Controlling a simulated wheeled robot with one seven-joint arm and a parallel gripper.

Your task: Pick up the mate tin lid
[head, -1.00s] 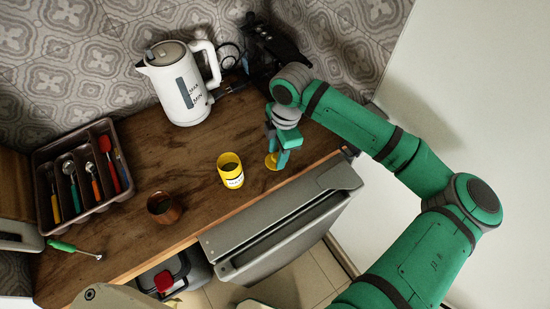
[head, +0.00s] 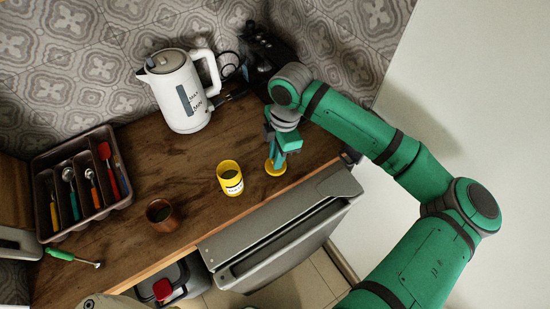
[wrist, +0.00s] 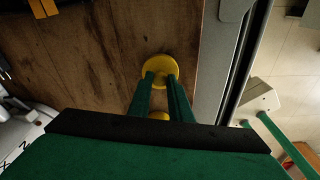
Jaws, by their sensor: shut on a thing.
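The yellow mate tin lid (head: 275,169) is a small round disc at the right part of the wooden counter, near its front edge. My gripper (head: 277,160) points down over it with its fingers close together, shut on the lid. The wrist view also shows the lid (wrist: 160,66) at the fingertips, with a smaller yellow part between the fingers. I cannot tell whether the lid is clear of the counter. The open yellow mate tin (head: 230,178) stands upright to the left of the lid.
A white kettle (head: 183,92) stands at the back, with a dark machine (head: 262,55) to its right. A brown cup (head: 162,215), a green-handled tool (head: 75,257) and a cutlery tray (head: 84,211) are to the left. A grey open door (head: 280,232) juts out below the counter's front edge.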

